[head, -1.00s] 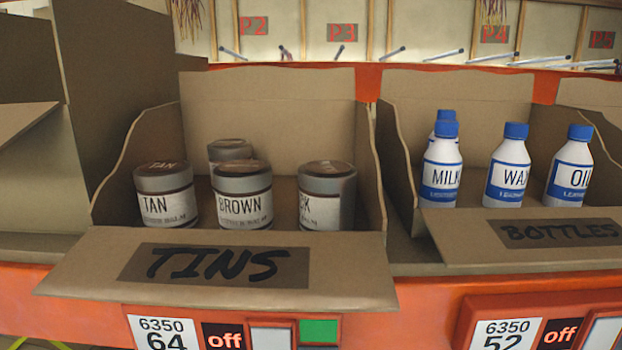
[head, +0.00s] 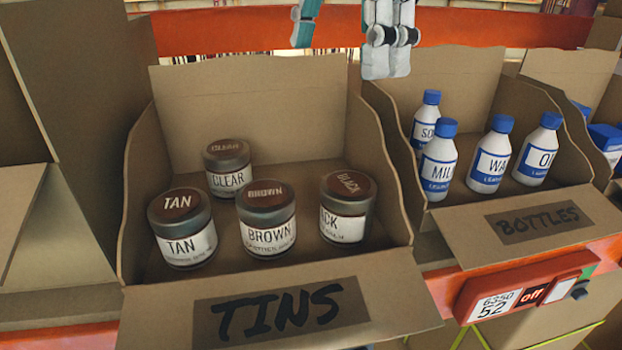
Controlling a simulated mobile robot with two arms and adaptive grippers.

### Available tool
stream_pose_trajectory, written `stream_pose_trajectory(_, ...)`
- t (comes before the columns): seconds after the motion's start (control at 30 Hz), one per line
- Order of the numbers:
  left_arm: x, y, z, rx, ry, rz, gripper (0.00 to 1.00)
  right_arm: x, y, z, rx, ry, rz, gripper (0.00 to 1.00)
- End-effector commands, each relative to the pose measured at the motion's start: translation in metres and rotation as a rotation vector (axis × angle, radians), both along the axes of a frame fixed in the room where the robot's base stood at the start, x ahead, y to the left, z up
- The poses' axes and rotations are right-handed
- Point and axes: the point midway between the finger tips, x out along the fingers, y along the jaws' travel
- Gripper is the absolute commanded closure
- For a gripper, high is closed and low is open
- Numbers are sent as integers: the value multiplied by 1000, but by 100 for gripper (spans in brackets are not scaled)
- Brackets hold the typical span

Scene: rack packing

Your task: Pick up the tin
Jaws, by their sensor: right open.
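Several grey tins with brown lids and white labels stand upright in an open cardboard box (head: 250,110) marked TINS. The TAN tin (head: 183,228) is front left, the BROWN tin (head: 266,222) front middle, the BLACK tin (head: 347,207) front right, and the CLEAR tin (head: 228,168) behind. My right gripper (head: 343,58) hangs at the top edge of the head view, at the box's back wall in the picture. Its fingers are spread, with nothing between them; it touches no tin. My left gripper is not in view.
A cardboard box (head: 480,78) marked BOTTLES stands to the right, holding several white bottles with blue caps. Cardboard side walls and a front flap surround the tins. An orange shelf edge (head: 440,295) with a display unit (head: 510,297) runs below.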

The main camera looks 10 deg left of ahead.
Motion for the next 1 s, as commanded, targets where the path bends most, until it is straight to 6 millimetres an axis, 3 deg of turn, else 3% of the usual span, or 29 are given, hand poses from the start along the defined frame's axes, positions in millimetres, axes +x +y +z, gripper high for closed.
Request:
stream_pose_trajectory(0.07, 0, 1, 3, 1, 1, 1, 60, -1, -10, 5, -67, -15, -53, 12)
stream_pose_trajectory(0.17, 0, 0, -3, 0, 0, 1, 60, -1, -16, -3, -100, -16, -78, 12)
stream_pose_trajectory(0.5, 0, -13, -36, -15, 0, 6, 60, -1, -16, -76, -101, -13, -74, 12)
stream_pose_trajectory(0.73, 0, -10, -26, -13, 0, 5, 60, -1, -17, -107, -102, -18, -77, 12)
stream_pose_trajectory(1.0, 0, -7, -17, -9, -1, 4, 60, 0, -17, -125, -101, -17, -77, 12)
